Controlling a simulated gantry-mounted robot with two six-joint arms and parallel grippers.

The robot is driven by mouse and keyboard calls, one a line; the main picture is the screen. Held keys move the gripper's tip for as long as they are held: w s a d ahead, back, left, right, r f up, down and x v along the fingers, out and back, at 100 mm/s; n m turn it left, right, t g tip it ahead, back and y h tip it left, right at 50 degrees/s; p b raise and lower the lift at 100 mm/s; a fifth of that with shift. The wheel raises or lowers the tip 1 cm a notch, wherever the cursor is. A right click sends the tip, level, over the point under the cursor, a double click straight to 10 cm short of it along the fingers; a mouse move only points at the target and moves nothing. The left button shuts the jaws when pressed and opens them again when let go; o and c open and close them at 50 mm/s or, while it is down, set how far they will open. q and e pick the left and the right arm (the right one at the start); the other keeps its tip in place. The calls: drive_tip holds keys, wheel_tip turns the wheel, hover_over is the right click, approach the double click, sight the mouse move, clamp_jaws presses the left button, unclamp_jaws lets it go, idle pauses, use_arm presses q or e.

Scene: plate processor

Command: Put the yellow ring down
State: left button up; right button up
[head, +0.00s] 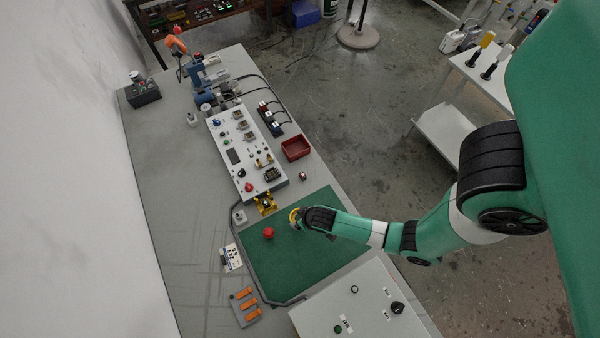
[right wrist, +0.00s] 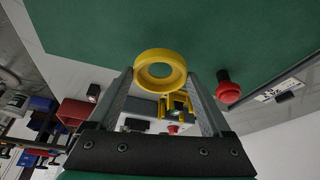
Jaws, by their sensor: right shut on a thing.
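The yellow ring (right wrist: 160,70) is between the two fingertips of my right gripper (right wrist: 161,77) in the right wrist view, with the green mat (right wrist: 100,25) behind it. In the head view the ring (head: 294,217) shows as a small yellow spot at the tip of my right gripper (head: 298,219), over the upper part of the green mat (head: 300,262). The gripper is shut on the ring. I cannot tell whether the ring touches the mat. My left gripper is not in view.
A red knob (head: 268,232) stands on the mat left of the ring. A yellow fixture (head: 265,203) is at the end of the white control panel (head: 226,140). A red tray (head: 295,148) is farther back. A grey box (head: 362,308) stands in front. The mat's middle is clear.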

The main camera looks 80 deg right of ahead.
drive_tip(key=x, duration=0.1)
drive_tip(key=b+x, duration=0.1)
drive_tip(key=x, duration=0.1)
drive_tip(key=shift+s+a+f, duration=0.1)
drive_tip(key=shift+s+f, duration=0.1)
drive_tip(key=shift+f+b, duration=0.3)
drive_tip(key=shift+f, duration=0.05)
